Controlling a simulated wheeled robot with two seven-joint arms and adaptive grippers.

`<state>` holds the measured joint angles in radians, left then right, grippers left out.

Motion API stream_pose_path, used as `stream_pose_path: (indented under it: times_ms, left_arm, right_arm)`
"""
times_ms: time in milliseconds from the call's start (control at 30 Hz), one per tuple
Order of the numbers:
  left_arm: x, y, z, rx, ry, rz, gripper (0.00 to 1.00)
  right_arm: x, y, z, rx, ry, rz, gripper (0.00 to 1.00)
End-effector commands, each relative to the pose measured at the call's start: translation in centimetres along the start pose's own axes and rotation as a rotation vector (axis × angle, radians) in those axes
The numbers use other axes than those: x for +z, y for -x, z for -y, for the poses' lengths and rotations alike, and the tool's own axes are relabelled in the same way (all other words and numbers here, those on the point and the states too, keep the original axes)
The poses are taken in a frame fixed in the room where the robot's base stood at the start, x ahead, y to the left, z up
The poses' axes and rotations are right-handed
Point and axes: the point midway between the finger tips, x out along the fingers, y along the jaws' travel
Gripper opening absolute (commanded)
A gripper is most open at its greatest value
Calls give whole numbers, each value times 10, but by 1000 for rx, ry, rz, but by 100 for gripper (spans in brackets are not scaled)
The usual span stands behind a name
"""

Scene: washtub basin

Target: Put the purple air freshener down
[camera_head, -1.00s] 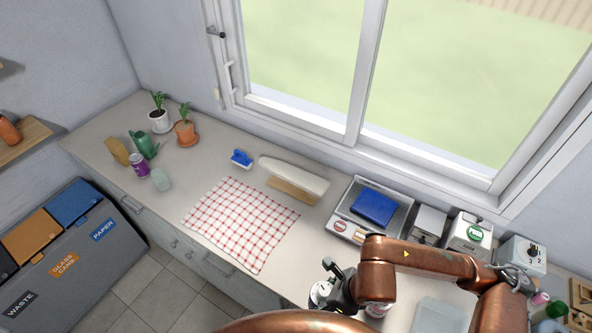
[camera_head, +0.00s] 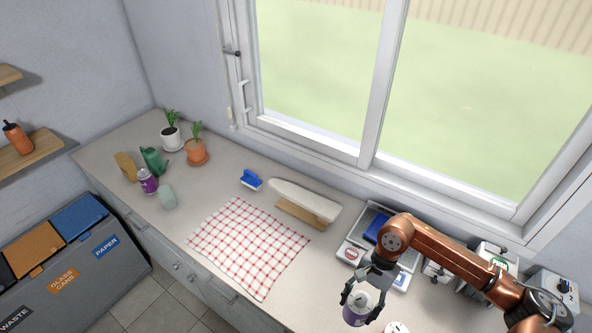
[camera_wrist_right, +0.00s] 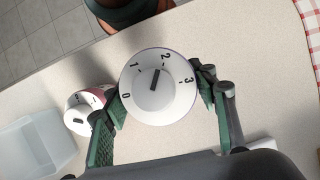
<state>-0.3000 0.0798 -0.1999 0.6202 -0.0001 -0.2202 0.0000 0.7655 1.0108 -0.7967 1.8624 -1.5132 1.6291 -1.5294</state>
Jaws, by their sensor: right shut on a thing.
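The purple air freshener (camera_head: 356,311) has a purple body and a white dial top marked 0 to 3. My right gripper (camera_head: 361,302) is shut on it, with a finger on each side, near the front of the counter. The dial top also shows between the green finger pads in the right wrist view (camera_wrist_right: 158,88). It looks larger there than a similar dial-topped can (camera_wrist_right: 85,108), so it seems held above the counter (camera_head: 325,265). Its bottom is hidden in the wrist view. My left gripper is not in view.
The dial-topped can also shows at the head view's bottom edge (camera_head: 397,328). A checked cloth (camera_head: 250,247) lies to the left. Another purple can (camera_head: 148,183) stands near the green watering can (camera_head: 153,161).

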Motion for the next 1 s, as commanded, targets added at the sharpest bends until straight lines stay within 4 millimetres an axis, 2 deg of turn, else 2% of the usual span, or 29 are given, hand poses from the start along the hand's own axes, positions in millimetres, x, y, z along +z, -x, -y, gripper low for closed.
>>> stream_pose_path:
  times_ms: [33,200,400,733,1000]
  left_arm:
    - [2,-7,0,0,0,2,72]
    - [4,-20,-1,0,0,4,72]
    - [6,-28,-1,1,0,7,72]
    - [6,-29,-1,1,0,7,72]
    - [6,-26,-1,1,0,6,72]
  right_arm:
    - [-9,1,2,33,81,-4,21]
    - [-29,13,2,152,367,-5,21]
    - [-44,26,2,245,589,-5,21]
    - [-45,37,2,273,665,-3,21]
    - [-27,81,3,271,665,-7,21]
